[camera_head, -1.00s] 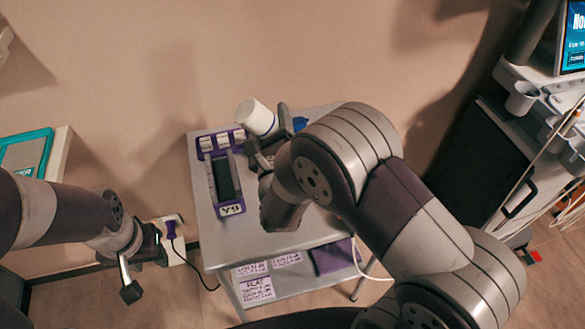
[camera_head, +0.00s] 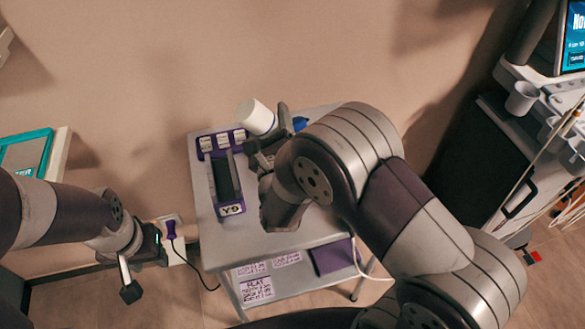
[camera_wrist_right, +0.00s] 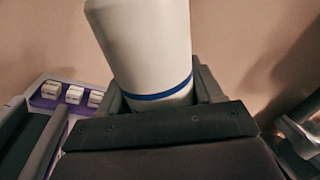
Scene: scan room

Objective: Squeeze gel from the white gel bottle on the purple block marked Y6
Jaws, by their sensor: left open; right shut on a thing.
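The white gel bottle (camera_head: 256,117) is held tilted above the back of the grey cart; it also shows in the right wrist view (camera_wrist_right: 152,45), with a blue band near the jaws. My right gripper (camera_head: 268,138) is shut on it, its jaws partly hidden by my wrist. The purple block (camera_head: 230,209) lies on the cart top, left of my right gripper, with a long dark recess and a white label at its front. The label reads like a Y and a 6 or 9. My left gripper (camera_head: 136,272) is open and empty, left of the cart.
A purple rack (camera_head: 221,142) with several white pieces stands behind the block. A blue item (camera_head: 300,123) is partly hidden by my right arm. The cart top (camera_head: 290,235) is bare in front. A dark cabinet (camera_head: 480,165) stands at right, a teal-edged tray (camera_head: 27,152) at left.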

